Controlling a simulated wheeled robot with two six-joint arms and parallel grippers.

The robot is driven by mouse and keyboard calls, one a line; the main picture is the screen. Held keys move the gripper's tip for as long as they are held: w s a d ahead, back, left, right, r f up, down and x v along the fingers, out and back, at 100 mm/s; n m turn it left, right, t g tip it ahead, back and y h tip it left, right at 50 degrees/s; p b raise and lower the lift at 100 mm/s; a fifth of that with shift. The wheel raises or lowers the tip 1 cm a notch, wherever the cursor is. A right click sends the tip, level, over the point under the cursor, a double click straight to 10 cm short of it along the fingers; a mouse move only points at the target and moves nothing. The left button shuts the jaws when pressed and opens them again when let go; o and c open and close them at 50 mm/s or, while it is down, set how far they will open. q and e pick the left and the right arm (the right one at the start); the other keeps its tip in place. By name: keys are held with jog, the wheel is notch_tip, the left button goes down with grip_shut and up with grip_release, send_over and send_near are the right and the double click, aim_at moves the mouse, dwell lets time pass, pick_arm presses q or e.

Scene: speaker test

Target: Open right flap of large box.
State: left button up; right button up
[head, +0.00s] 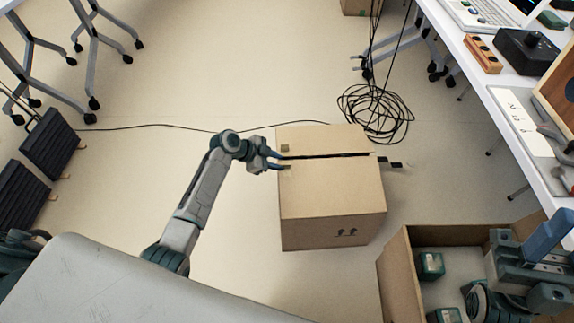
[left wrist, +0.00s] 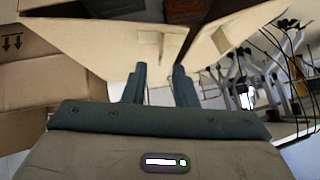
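The large box (head: 330,210) stands on the floor in the middle of the head view. Its two top flaps lie nearly flat, with a dark slit between the far flap (head: 320,138) and the near flap (head: 345,174). My left gripper (head: 279,161) is at the box's left edge, by the end of the slit. In the left wrist view its fingers (left wrist: 160,75) are apart, close below cardboard panels (left wrist: 112,45); contact is unclear. My right gripper (head: 545,245) appears at the lower right, over another box; its finger gap is unclear.
An open carton (head: 398,265) with green-dark packs stands at the lower right. Coiled black cables (head: 375,112) lie behind the large box. A white table (head: 510,105) runs along the right. Floor left of the box is mostly clear.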

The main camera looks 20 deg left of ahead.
aim_at(286, 165)
pick_arm(q)
jog(key=b+x, duration=0.1)
jog(key=x, duration=0.4)
jog(key=shift+f, duration=0.1)
grip_shut()
dwell(1.3)
